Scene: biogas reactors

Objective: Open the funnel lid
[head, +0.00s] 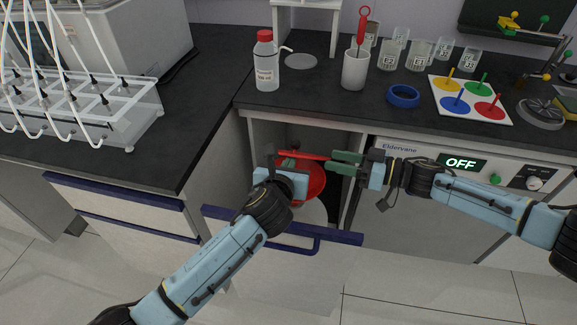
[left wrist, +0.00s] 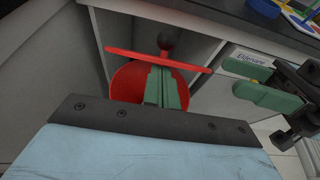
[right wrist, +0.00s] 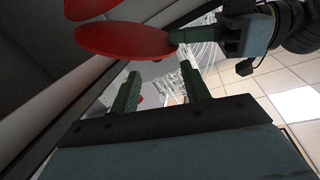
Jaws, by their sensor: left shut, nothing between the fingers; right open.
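A red funnel (head: 312,183) stands in the open space under the counter. Its red lid (head: 312,156) shows nearly edge-on above the bowl, so it looks raised; a dark round knob (left wrist: 167,41) shows behind the lid (left wrist: 190,67) in the left wrist view. My left gripper (head: 287,161) is shut and empty in front of the funnel, its fingers (left wrist: 164,84) close below the lid; contact is unclear. My right gripper (head: 345,162) is open to the right of the lid, its fingers (right wrist: 158,88) apart. A red disc (right wrist: 125,41) hangs above them in the right wrist view.
A pulled-out drawer (head: 285,262) with a blue handle lies below the funnel. The appliance with an OFF display (head: 462,163) stands to the right. The counter (head: 325,108) above carries a bottle (head: 266,68), a white cup (head: 355,70) and several beakers.

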